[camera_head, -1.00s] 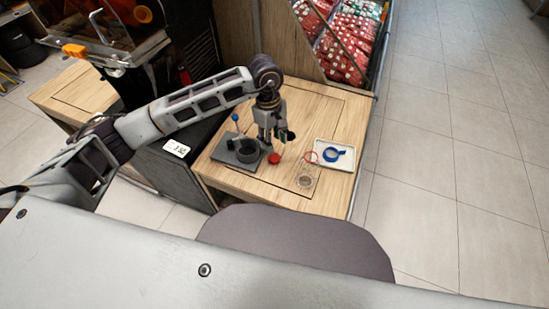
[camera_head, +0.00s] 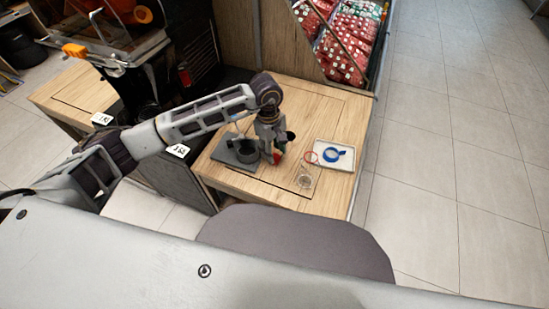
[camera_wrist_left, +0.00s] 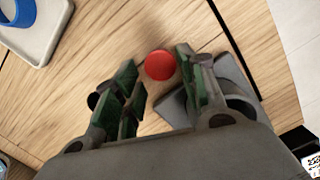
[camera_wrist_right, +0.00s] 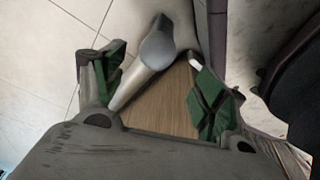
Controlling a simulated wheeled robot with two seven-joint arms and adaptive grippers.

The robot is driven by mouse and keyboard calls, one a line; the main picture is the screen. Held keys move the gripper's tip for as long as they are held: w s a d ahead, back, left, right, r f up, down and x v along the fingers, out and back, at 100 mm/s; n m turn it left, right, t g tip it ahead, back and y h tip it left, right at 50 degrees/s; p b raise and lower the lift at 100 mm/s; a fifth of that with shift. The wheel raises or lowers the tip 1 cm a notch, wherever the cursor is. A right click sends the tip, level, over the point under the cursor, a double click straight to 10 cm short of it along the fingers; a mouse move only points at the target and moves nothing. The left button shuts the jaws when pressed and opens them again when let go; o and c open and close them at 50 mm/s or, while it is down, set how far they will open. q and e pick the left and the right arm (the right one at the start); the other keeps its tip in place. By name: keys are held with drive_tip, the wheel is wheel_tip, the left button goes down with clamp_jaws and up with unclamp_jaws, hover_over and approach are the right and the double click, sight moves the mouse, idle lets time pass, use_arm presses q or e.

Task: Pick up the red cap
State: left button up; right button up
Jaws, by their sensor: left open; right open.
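The red cap (camera_head: 279,157) lies on the wooden table, partly hidden by my left gripper in the head view. In the left wrist view the round red cap (camera_wrist_left: 160,65) shows whole, by the fingertips and closer to the right finger. My left gripper (camera_wrist_left: 157,72) is open and empty. In the head view my left gripper (camera_head: 276,149) hangs right over the cap, and whether it touches the cap cannot be told. My right gripper (camera_wrist_right: 155,68) is open and empty, seen only in its own wrist view.
A grey base (camera_head: 228,157) with a dark round holder stands left of the cap. Bare table (camera_head: 325,110) lies behind.

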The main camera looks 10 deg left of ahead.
use_arm(q)
drive_tip(key=shift+s+f, duration=0.1)
drive_tip(key=shift+f, duration=0.85)
drive_tip(key=shift+d+f, duration=0.1)
drive_tip(key=shift+f, duration=0.35)
drive_tip(key=c, duration=0.3)
drive_tip(key=shift+r, duration=0.15)
drive_tip(key=shift+c, duration=0.3)
drive_tip(key=shift+r, duration=1.5)
wheel_tip(320, 180, up, 7)
use_arm(e)
drive_tip(key=shift+d+f, duration=0.25)
drive_tip(key=shift+d, duration=0.5)
